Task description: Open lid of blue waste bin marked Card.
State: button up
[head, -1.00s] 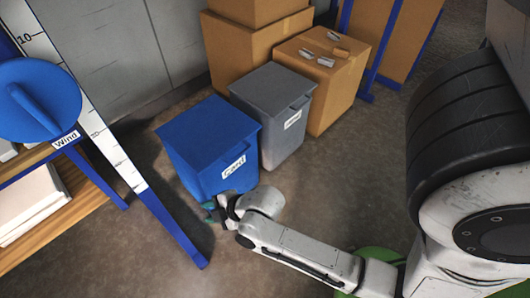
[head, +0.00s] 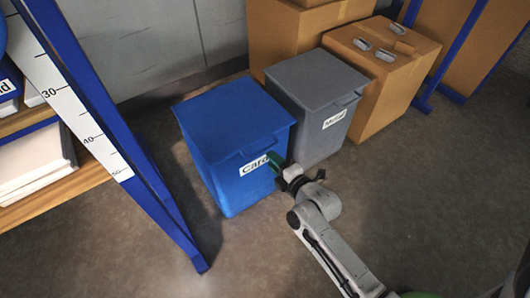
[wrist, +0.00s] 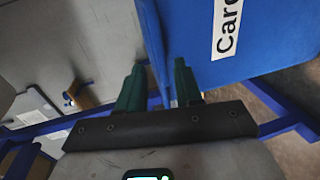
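The blue bin (head: 228,165) marked Card stands on the floor with its flat blue lid (head: 232,117) closed. Its white Card label (head: 254,166) is on the front face, partly covered by my gripper. My gripper (head: 276,165) is at the bin's front right corner, just below the lid's rim. In the wrist view my gripper (wrist: 159,82) shows two green fingers apart, so it is open. The bin's blue side (wrist: 270,40) fills the upper right there, and a narrow blue edge shows between the fingers. I cannot tell whether they touch it.
A grey bin (head: 318,95) marked Metal stands close on the right of the blue bin. Cardboard boxes (head: 385,75) are behind and right. A blue rack post (head: 165,215) with a ruler scale rises at the left. The floor (head: 420,190) in front and right is clear.

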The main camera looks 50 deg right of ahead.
aim_at(262, 151)
jog(key=b+x, duration=0.1)
jog(key=x, duration=0.5)
jog(key=shift+w, duration=0.35)
jog(key=shift+c, duration=0.4)
grip_shut()
